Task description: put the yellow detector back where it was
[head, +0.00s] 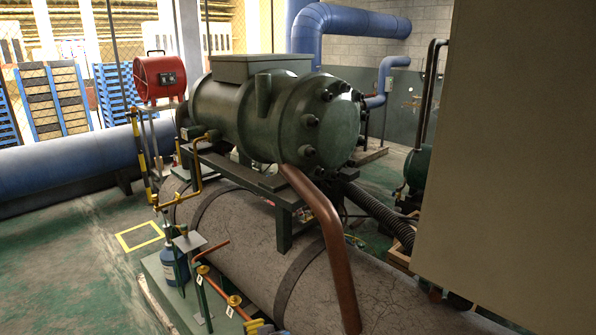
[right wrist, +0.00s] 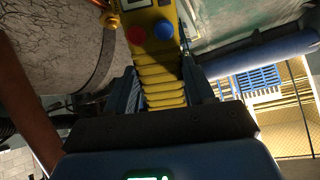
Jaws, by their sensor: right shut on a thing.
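The yellow detector (right wrist: 162,88) shows in the right wrist view, with a ridged grip and a red and a blue button above it. My right gripper (right wrist: 164,78) is shut on the ridged grip, one dark finger on each side. The detector's upper end runs out of the top of that view. My left gripper is in neither view.
A large green compressor (head: 270,110) sits above a grey tank (head: 270,245). A small grey plate stand (head: 190,242), a blue cylinder (head: 174,264) and copper pipes with yellow valves (head: 202,270) are at lower left. A yellow square (head: 121,240) marks open floor. A beige panel (head: 510,150) blocks the right.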

